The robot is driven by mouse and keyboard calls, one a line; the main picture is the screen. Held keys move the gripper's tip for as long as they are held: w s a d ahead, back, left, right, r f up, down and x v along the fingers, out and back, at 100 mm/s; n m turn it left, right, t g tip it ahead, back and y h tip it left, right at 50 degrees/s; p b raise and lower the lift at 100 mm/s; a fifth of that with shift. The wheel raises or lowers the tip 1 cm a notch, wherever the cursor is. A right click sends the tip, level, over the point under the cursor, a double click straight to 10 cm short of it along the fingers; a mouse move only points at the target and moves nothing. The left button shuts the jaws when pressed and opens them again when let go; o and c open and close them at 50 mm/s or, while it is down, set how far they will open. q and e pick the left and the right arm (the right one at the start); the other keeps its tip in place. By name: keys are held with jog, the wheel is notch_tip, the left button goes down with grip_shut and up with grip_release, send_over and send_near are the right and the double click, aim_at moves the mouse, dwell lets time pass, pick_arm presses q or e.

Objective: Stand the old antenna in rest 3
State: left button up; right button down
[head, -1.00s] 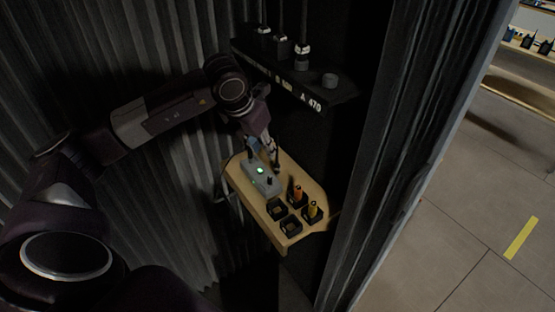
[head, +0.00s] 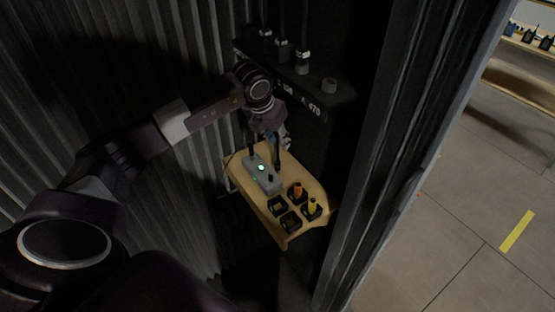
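A pale wooden shelf (head: 236,185) carries a grey box (head: 262,176) with green lights and black stubs. Near its front are black square rests; the left one (head: 277,206) and front one (head: 290,222) look empty. The other two hold an orange piece (head: 298,190) and a yellow piece (head: 312,206), both upright. My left gripper (head: 275,146) is above the back of this shelf, close over the box. A thin dark upright shape is at its tip; I cannot tell whether it is a finger or the old antenna. Rest numbers are not readable. My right gripper is out of view.
A dark upper shelf (head: 338,93) with white lettering overhangs the back right. A dark post stands to the right, with tiled floor beyond. Corrugated wall is at left.

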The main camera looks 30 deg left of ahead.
pick_arm(q)
grip_shut()
jog(key=shift+a+r, duration=0.1)
jog(key=shift+r, duration=0.1)
dwell(0.3)
